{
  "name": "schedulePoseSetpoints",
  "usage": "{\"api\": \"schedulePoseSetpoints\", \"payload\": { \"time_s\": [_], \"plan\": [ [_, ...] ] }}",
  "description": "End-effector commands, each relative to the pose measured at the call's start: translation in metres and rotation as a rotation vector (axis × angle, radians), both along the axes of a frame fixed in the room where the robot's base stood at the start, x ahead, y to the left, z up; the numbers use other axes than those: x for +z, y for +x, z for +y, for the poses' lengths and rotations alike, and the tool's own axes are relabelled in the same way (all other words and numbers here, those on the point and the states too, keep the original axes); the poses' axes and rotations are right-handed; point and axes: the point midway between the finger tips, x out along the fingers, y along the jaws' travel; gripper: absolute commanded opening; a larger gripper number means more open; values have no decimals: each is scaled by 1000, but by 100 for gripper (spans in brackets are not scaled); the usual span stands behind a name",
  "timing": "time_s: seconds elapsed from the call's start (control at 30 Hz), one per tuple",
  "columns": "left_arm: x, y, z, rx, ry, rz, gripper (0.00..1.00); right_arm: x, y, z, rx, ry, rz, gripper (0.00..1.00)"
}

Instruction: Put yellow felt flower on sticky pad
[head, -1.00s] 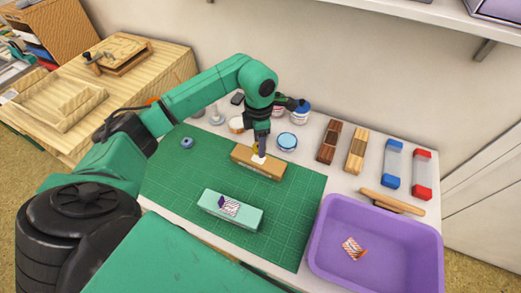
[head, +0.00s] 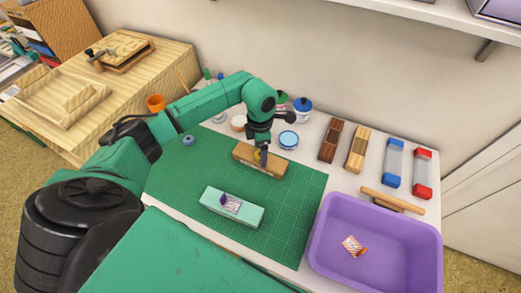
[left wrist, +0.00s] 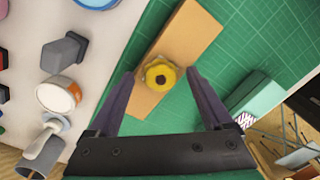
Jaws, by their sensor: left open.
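The flower shows only as a small yellow patch in the head view (head: 257,155). My left gripper (left wrist: 163,72) is open, with its two purple-grey fingers on either side of the flower in the left wrist view. In the head view, the left gripper (head: 263,160) is over the brown box. I cannot tell whether the fingers touch the flower. I cannot clearly identify a sticky pad.
A mint box (head: 248,215) with a striped patch and small purple piece is nearer me on the mat. A purple bin (head: 327,210) at the right holds a striped item (head: 353,246). Jars and a blue-lidded tin (head: 288,139) stand behind. The right mat area is clear.

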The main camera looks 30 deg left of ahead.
Motion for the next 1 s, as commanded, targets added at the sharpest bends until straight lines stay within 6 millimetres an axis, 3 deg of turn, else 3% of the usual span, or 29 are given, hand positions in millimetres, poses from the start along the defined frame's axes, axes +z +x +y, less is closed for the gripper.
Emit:
{"api": "schedulePoseSetpoints", "payload": {
  "time_s": [0.17,0.4,0.53,0.67,1.0],
  "plan": [
    [20,2,0,-2,-1,-6,84,-4,0,1,0,1,0,100],
    [85,3,1,0,0,-7,84,-19,0,1,0,1,-1,100],
    [112,3,1,0,0,-3,84,-23,0,0,0,0,0,100],
    [122,2,1,-1,0,0,84,-23,0,0,0,0,0,100],
    [123,2,1,0,-1,1,84,-22,0,-2,0,-3,-1,100]
  ]
}}
